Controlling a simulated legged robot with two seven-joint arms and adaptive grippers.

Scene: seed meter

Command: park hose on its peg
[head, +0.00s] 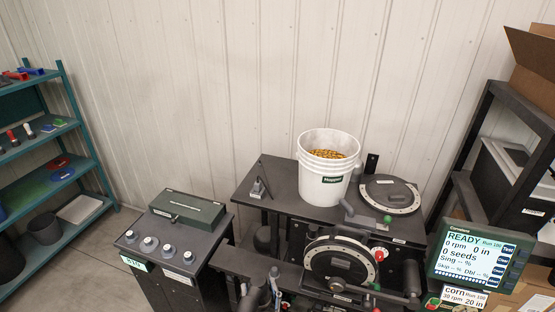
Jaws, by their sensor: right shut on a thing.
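My right gripper (264,283) is a dark shape low in the head view, at the left front of the black meter stand. It is shut on a dark thing that looks like the end of the hose (251,299). The gripper and the held part blend together, and the lower end is cut off by the picture edge. I cannot make out the hose's peg with certainty. My left gripper does not show.
The black stand (262,208) carries a white bucket (322,187) of yellow seed and a round disc plate (390,192). A monitor (478,254) reads READY at right. A control cabinet (160,240) with a green box (187,206) stands left.

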